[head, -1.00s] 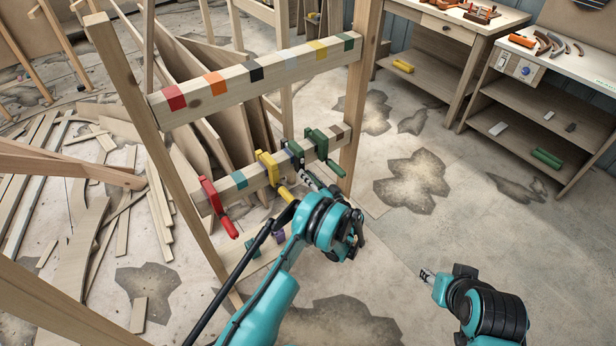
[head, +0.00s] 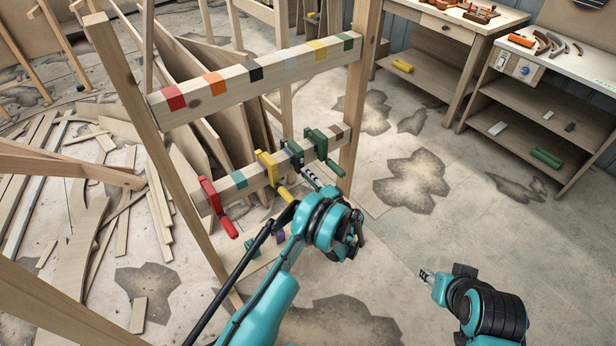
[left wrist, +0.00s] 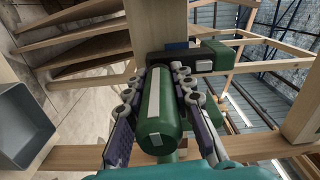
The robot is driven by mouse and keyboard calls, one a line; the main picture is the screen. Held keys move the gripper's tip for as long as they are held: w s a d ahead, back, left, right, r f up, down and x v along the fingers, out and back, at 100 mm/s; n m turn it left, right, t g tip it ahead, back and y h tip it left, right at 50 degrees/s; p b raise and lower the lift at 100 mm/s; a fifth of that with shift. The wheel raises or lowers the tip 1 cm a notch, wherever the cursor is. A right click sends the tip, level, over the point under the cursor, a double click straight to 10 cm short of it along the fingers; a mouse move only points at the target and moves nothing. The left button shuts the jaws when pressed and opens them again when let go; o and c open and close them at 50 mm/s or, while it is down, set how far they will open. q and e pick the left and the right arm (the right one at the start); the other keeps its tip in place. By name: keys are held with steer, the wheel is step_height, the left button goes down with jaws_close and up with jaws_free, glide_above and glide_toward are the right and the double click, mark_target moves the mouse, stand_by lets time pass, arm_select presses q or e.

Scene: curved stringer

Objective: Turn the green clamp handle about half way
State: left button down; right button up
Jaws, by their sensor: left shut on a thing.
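The green clamp (head: 315,137) sits on the lower wooden rail, near its right end. Its green handle (head: 335,167) hangs on the near side. My left gripper (head: 311,177) is at this handle. In the left wrist view the green handle (left wrist: 158,108), with a pale stripe along it, lies between the two fingers (left wrist: 155,95), which are shut on it from both sides. The green clamp body (left wrist: 208,56) shows just beyond. My right gripper (head: 427,276) hangs over the floor, away from the rack; whether it is open is too small to tell.
A yellow clamp (head: 267,166) and a red clamp (head: 209,195) sit further left on the lower rail (head: 247,180). The upper rail (head: 265,73) with colored bands runs above. A wooden post (head: 357,95) stands right of the green clamp. The floor at right is clear.

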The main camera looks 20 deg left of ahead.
arm_select(q)
steer(key=shift+m, duration=0.6)
steer(key=c, duration=1.3)
jaws_free()
steer(key=v, duration=1.2)
steer(key=v, duration=0.6)
steer(key=shift+s+d+f, duration=0.1)
steer(key=shift+d, duration=0.05)
